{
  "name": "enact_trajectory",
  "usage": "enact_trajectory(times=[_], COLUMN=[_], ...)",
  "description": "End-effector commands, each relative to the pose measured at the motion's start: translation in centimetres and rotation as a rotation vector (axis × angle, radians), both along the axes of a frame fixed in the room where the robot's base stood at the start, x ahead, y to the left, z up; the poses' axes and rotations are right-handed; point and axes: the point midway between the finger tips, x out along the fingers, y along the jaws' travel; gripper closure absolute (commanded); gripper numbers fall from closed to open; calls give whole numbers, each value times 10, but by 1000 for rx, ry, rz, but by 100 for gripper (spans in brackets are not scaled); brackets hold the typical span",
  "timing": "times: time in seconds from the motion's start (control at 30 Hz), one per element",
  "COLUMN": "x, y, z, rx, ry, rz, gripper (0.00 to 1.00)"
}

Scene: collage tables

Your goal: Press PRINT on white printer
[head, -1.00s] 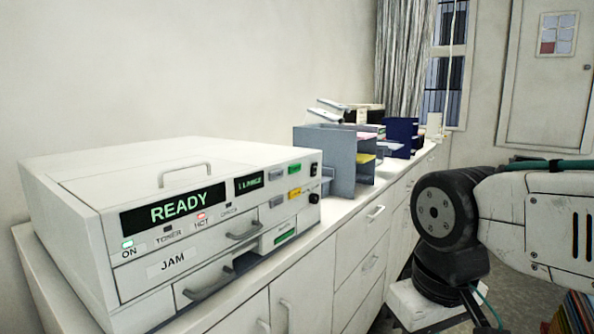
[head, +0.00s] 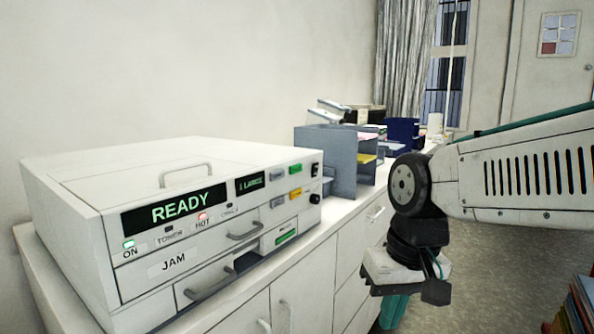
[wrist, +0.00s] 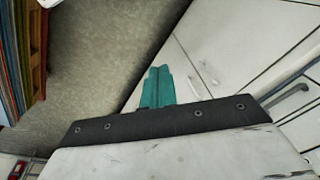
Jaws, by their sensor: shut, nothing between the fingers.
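The white printer (head: 90,240) sits on the counter at the left of the head view. Its display (head: 175,208) reads READY, and the ON and HOT lamps are lit. At the right of its front are a green button (head: 295,170) and a yellow button (head: 295,194), with grey buttons beside them; their labels are too small to read. My gripper, with teal fingers (head: 394,310), hangs in front of the counter, right of the printer and apart from it. In the wrist view the teal fingers (wrist: 158,87) are together and empty, over cabinet fronts and floor. The printer is outside the wrist view.
A grey paper organizer (head: 325,160) stands on the counter behind the printer. Blue trays (head: 402,132) stand farther back. White cabinet drawers (head: 350,250) with handles line the counter front. Books (head: 578,305) are at the lower right. The floor between is clear.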

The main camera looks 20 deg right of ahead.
Motion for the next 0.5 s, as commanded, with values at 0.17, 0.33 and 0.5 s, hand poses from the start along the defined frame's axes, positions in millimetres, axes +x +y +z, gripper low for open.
enact_trajectory(times=[0.17,0.33,0.5], x=[91,173,247], y=[0,-10,-30], z=[16,37,65], rx=[132,261,403], ry=[-139,-292,-454], rz=[-239,-494,-763], gripper=[100,100,100])
